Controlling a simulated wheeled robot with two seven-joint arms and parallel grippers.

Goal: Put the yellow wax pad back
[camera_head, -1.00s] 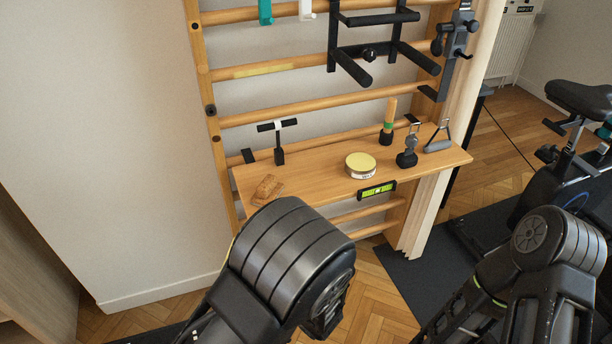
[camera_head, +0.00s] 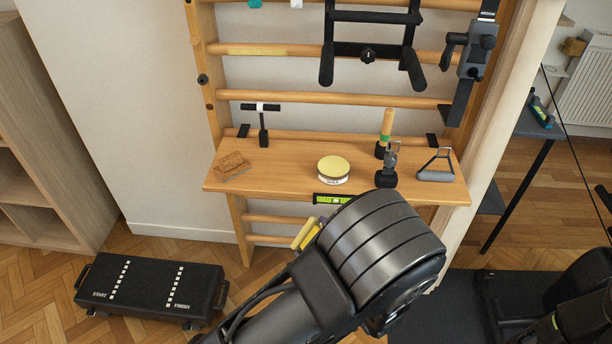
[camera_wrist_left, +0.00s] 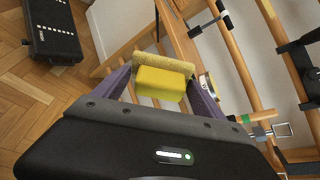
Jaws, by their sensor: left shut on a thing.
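The yellow wax pad (camera_wrist_left: 161,84) is a yellow block with a paler, rough layer along one side. My left gripper (camera_wrist_left: 158,92) is shut on it, with a purple finger at each end. In the head view the yellow pad (camera_head: 305,234) shows below the front edge of the wooden shelf (camera_head: 290,185), partly behind my left arm. A round tin (camera_head: 333,172) with a pale yellow lid stands on the middle of the shelf. A brown block (camera_head: 232,165), like a cork or sponge piece, lies at its left end. My right gripper is outside the views.
A black T-handled tool (camera_head: 263,125) stands at the shelf's back left. A wooden-handled tool (camera_head: 386,135), a dark clamp-like tool (camera_head: 387,167) and a grey handle (camera_head: 436,167) stand at its right. A green level (camera_head: 332,199) is on the front edge. A black step (camera_head: 150,290) is on the floor.

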